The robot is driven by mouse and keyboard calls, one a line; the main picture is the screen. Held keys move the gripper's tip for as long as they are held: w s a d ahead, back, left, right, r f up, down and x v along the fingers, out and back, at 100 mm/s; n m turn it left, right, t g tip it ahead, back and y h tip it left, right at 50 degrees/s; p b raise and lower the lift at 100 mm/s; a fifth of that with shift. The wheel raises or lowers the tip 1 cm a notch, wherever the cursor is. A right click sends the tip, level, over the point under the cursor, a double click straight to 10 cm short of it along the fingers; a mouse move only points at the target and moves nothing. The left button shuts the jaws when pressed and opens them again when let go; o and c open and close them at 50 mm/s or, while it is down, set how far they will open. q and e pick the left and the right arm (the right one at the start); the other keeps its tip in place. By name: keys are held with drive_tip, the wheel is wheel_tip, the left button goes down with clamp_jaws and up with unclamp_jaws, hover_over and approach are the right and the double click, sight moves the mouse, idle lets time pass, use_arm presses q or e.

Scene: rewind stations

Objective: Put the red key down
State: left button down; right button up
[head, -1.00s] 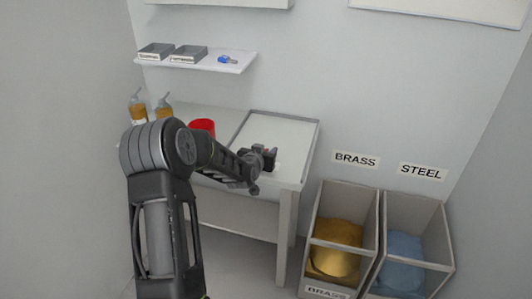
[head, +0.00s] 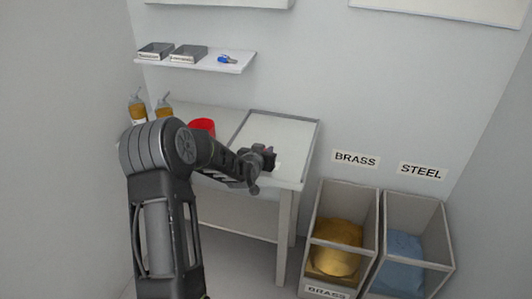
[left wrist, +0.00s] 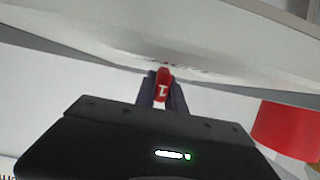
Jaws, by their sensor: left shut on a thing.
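My left gripper (head: 268,157) is over the front part of the tray-like work surface (head: 283,130) on the table. In the left wrist view, my left gripper (left wrist: 162,92) is shut on the red key (left wrist: 162,84), whose red head with a pale mark shows between the fingers. The rest of the key is hidden, and I cannot tell whether it touches the surface. In the head view the key is too small to make out clearly. My right gripper is not in view.
A red cup-like container (head: 203,127) stands left of the tray; it also shows in the left wrist view (left wrist: 285,130). Two pump bottles (head: 163,106) stand behind it. A shelf (head: 232,66) holds two small trays and a blue key (head: 228,59). Brass (head: 341,206) and steel (head: 418,205) bins stand right.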

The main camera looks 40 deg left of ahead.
use_arm(q)
drive_tip(key=shift+r, duration=0.1)
idle(0.3)
wheel_tip(320, 180, up, 10)
drive_tip(key=shift+f, duration=0.1)
idle(0.8)
drive_tip(key=s+d+f+m+h, duration=0.1)
drive_tip(key=s+d, duration=0.2)
drive_tip(key=d, duration=0.7)
drive_tip(key=s+d+f+m+h, duration=0.1)
drive_tip(key=s+d+h, duration=0.1)
drive_tip(key=d, duration=0.7)
drive_tip(key=s+d+f+m+h, duration=0.1)
drive_tip(key=s+d+f, duration=0.1)
drive_tip(key=d, duration=0.8)
drive_tip(key=shift+s+d+m+t, duration=0.3)
drive_tip(key=shift+s+m+t, duration=0.1)
drive_tip(key=shift+s, duration=0.4)
drive_tip(key=shift+a, duration=0.1)
